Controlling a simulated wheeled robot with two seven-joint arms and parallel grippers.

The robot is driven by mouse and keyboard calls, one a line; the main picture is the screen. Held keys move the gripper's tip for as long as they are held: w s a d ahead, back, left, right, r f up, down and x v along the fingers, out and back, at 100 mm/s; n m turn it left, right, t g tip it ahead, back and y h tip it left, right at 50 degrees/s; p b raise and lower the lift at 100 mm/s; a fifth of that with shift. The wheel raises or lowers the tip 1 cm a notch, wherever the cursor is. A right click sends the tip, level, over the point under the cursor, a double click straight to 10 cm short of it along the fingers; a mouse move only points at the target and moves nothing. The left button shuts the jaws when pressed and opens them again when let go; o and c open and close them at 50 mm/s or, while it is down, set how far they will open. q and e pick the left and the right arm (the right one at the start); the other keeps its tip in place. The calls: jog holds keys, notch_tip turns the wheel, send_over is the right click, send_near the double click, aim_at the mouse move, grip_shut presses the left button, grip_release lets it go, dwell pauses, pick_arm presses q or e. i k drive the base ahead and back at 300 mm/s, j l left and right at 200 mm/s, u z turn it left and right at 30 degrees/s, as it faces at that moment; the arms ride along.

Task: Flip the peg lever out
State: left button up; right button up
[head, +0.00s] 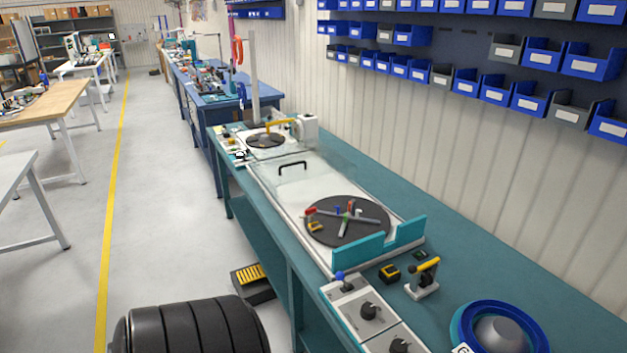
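A dark round disc (332,232) lies flat on the machine on the teal bench. A grey cross of arms (366,217) sits on it, with small upright pegs in red, blue and white. A red-tipped piece (310,211) is at the disc's left edge and a small orange-yellow piece (314,227) is just below it. I cannot tell which of these is the peg lever, or how it is turned; they are too small. Neither of my grippers is in view.
A teal guard (378,246) stands along the disc's near side. A clear cover with a black handle (292,165) lies beyond it. A yellow-handled clamp (424,278), control box (366,310) and blue reel (499,328) stand nearer.

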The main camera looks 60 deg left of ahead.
aim_at(340, 276)
jog(key=u, duration=1.65)
